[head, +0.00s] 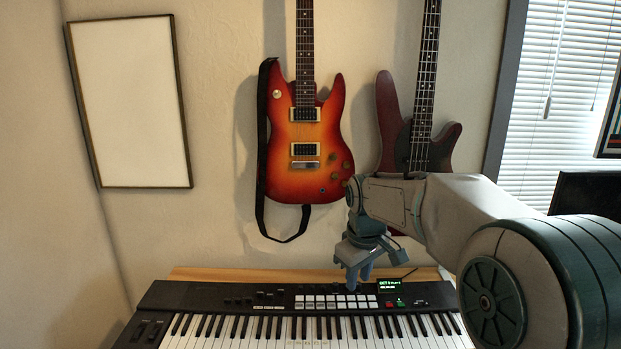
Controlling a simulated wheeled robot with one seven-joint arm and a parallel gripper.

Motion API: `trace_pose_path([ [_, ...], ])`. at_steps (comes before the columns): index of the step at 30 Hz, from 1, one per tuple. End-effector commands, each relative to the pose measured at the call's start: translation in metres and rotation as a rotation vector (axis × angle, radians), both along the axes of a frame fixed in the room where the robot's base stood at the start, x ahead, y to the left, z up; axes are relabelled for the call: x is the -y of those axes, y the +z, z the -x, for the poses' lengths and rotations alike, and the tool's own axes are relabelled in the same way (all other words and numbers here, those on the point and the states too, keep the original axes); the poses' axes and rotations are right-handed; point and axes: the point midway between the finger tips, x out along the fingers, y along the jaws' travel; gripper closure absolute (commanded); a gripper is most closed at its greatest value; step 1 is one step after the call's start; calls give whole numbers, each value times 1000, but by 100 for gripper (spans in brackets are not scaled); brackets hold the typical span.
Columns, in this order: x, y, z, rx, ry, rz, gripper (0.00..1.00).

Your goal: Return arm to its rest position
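My arm reaches in from the right side of the head view, with its large shoulder joint near the camera. My gripper (359,282) hangs pointing down above the back part of the keyboard (255,300). Its fingertips appear over the row of pads and the small lit display, and I cannot tell whether they touch the keyboard. The fingers look close together, but they are too small to tell whether they are shut. I see no object held in them.
The keyboard stands on a wooden table (215,274) against the wall. A sunburst guitar (306,140) with a dark strap and a dark red bass (420,140) hang behind my arm. A blank framed board (130,100) hangs left. A window with blinds (560,90) is at right.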

Motion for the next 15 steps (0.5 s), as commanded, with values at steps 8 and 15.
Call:
trace_pose_path([
  [8, 23, 2, 105, 34, -262, -4, 73],
  [15, 41, -19, 190, 61, -488, -67, 73],
])
